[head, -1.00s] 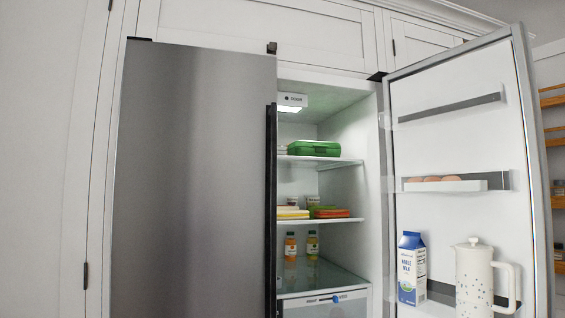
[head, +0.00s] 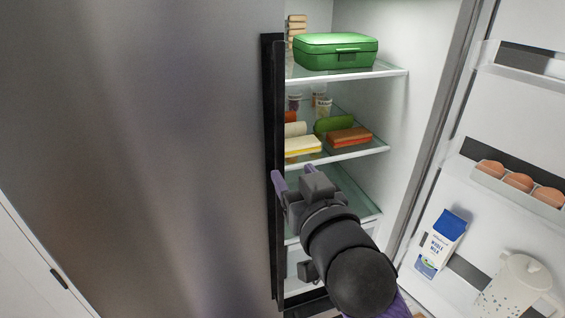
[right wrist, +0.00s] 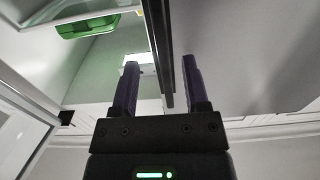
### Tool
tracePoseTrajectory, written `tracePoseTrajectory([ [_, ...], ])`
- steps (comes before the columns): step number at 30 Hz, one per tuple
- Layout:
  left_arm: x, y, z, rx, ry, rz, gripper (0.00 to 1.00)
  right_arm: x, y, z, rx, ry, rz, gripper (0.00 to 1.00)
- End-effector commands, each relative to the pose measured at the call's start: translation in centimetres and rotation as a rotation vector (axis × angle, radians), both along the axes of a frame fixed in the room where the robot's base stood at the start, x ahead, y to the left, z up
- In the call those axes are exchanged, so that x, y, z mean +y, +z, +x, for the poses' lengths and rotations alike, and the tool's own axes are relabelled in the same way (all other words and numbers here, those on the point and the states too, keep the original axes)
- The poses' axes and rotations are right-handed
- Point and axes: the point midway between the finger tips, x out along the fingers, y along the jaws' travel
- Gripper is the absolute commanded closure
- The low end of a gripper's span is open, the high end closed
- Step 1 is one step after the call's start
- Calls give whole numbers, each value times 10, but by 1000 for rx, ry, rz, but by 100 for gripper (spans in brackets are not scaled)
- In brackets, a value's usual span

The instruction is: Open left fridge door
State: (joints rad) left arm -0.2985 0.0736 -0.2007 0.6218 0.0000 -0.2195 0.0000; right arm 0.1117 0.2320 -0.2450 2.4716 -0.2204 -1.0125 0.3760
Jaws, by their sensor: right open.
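The left fridge door (head: 150,150) is a closed grey panel filling the left of the head view. A dark vertical strip (head: 272,120) runs down its right edge. My right gripper (head: 291,184) is open at this strip, with one purple finger overlapping it and the other over the fridge opening. In the right wrist view the dark strip (right wrist: 161,50) runs between the two open fingers (right wrist: 160,85) of my right gripper. I cannot tell whether either finger touches it. My left gripper is not in view.
The right fridge door (head: 490,190) stands open, holding a milk carton (head: 441,243), eggs (head: 518,182) and a white pitcher (head: 515,285). Inside the fridge, a green box (head: 336,50) sits on the upper shelf and sandwiches (head: 348,138) on the shelf below.

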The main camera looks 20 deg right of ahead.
Motion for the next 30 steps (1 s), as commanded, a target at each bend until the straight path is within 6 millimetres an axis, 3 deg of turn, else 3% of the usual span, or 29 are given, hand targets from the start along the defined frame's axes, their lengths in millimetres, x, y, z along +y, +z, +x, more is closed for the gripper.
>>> tracePoseTrajectory([
  [1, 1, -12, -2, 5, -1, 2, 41, 0, -6, 10, -2, 0, -3, 41],
  [3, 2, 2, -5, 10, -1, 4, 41, 1, 1, 30, 3, -2, -4, 41],
  [9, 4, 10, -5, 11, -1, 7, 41, 2, 0, 66, 3, -1, -3, 41],
  [20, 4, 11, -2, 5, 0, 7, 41, 3, -2, 77, 2, 0, -3, 41],
  [21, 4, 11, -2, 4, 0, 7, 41, 3, -2, 77, 2, 0, -3, 43],
  [29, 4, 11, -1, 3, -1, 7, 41, 3, -2, 77, 2, 0, -3, 98],
  [30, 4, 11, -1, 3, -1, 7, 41, 3, -2, 77, 2, 0, -3, 100],
])
